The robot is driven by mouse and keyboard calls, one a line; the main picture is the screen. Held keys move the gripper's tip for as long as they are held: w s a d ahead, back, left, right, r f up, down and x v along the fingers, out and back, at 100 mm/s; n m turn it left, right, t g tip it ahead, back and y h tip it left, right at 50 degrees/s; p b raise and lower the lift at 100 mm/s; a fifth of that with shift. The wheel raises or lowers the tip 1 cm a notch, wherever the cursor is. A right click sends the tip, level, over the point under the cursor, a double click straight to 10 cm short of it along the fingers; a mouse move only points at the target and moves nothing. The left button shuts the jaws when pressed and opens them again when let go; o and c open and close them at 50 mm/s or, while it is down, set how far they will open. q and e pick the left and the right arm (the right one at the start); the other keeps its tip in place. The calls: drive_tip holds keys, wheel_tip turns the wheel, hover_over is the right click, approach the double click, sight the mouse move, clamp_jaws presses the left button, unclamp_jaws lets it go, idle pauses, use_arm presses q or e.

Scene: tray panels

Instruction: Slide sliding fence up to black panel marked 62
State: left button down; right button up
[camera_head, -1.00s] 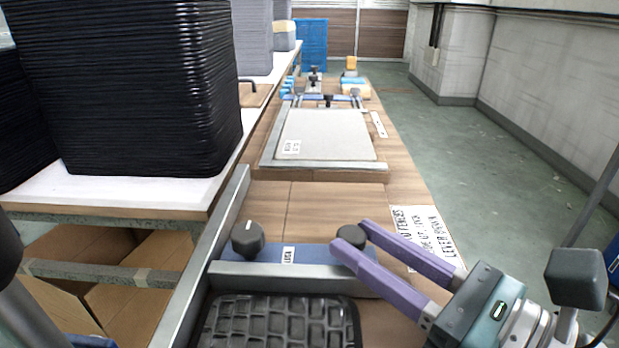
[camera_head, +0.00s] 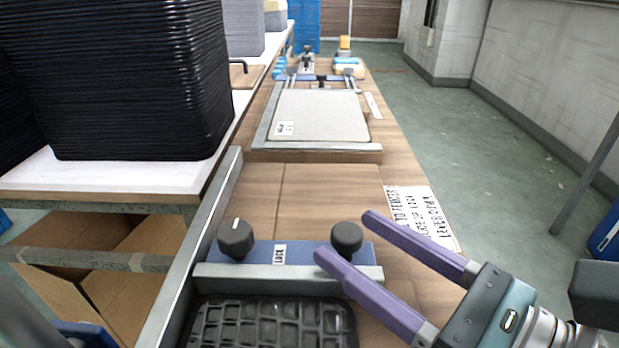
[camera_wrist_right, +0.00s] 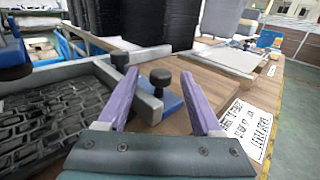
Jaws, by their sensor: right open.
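The sliding fence (camera_head: 262,252) is a blue bar with a grey metal front strip, a LOCK label and two black knobs. The left knob (camera_head: 235,238) and right knob (camera_head: 347,237) stand upright on it. The black panel (camera_head: 270,325) has a raised block texture and lies just in front of the fence with a narrow gap; its near part is cut off and no 62 mark shows. My right gripper (camera_head: 344,236) is open, its purple fingertips to either side of the right knob. In the right wrist view this knob (camera_wrist_right: 160,79) appears between the fingers. My left gripper is not visible.
A metal side rail (camera_head: 190,255) runs along the left of the bench. A tall stack of black trays (camera_head: 120,80) stands left on a white table. A framed grey panel (camera_head: 320,113) lies farther back. A printed instruction sheet (camera_head: 424,217) is at the right edge.

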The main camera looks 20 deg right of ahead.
drive_tip(key=shift+s, duration=0.1)
drive_tip(key=b+v, duration=0.1)
drive_tip(key=v, duration=0.8)
drive_tip(key=shift+s+d, duration=0.2)
drive_tip(key=shift+s, duration=0.15)
drive_tip(key=shift+r, duration=0.1)
